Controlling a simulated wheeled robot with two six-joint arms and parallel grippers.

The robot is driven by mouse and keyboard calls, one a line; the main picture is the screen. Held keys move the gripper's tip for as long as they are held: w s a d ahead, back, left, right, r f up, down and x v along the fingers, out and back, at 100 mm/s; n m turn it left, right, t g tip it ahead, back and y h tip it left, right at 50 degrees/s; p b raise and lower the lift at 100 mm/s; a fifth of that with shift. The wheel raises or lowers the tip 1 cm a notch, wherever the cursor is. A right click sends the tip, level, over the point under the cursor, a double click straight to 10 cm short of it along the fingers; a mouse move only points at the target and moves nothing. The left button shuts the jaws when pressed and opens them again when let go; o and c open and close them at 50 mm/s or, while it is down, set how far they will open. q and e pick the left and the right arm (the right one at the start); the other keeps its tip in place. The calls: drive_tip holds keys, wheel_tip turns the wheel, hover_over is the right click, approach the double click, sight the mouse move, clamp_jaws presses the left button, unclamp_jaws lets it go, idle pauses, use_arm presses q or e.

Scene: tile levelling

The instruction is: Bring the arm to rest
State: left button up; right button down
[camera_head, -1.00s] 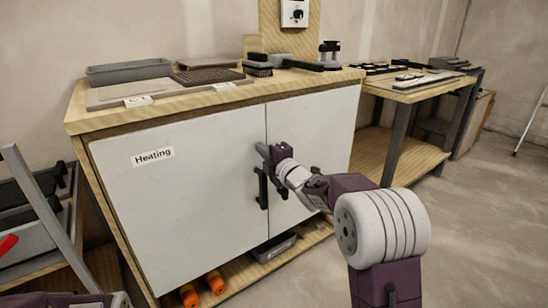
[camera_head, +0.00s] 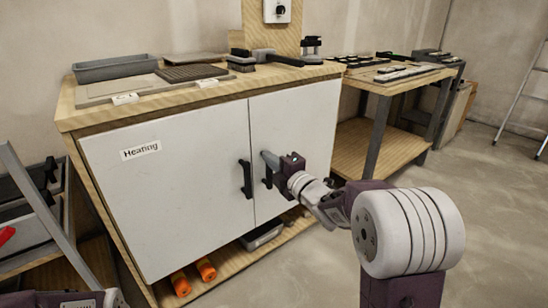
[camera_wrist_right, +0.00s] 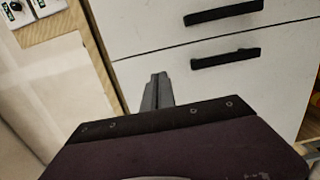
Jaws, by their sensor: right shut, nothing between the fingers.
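My right gripper (camera_head: 270,160) is in front of the closed white cabinet, close to the two black door handles. Its fingers are shut and empty, and they also show in the right wrist view (camera_wrist_right: 157,92). The left door handle (camera_head: 246,179) stands just left of the fingers, and the right handle (camera_head: 267,174) is partly hidden behind the gripper. In the right wrist view both handles, an upper one (camera_wrist_right: 224,12) and a lower one (camera_wrist_right: 226,58), are apart from the fingers. My left gripper is not in view.
The cabinet's left door (camera_head: 175,190) bears a "Heating" label (camera_head: 141,150). A grey tray (camera_head: 115,68) and tools lie on its top. Orange rolls (camera_head: 206,269) lie on the shelf below. A second workbench (camera_head: 390,85) stands behind at right.

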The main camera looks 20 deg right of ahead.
drive_tip(key=s+a+r+g+p, duration=0.1)
drive_tip(key=s+a+r+p, duration=0.2)
drive_tip(key=a+r+p, duration=0.3)
drive_tip(key=s+d+f+m+g+h+p, duration=0.2)
drive_tip(key=s+f+m+g, duration=0.25)
drive_tip(key=f, duration=0.25)
drive_tip(key=s+d+f+m+g+h+p, duration=0.1)
drive_tip(key=s+d+f+m+g+h, duration=0.15)
drive_tip(key=s+f+m, duration=0.35)
drive_tip(key=s+f+m+g, duration=0.8)
drive_tip(key=s+f+m, duration=0.2)
drive_tip(key=s, duration=0.5)
wheel_tip(320, 180, up, 38)
drive_tip(key=p, duration=3.8)
drive_tip(key=shift+s+d+m, duration=0.3)
drive_tip(key=shift+m, duration=0.05)
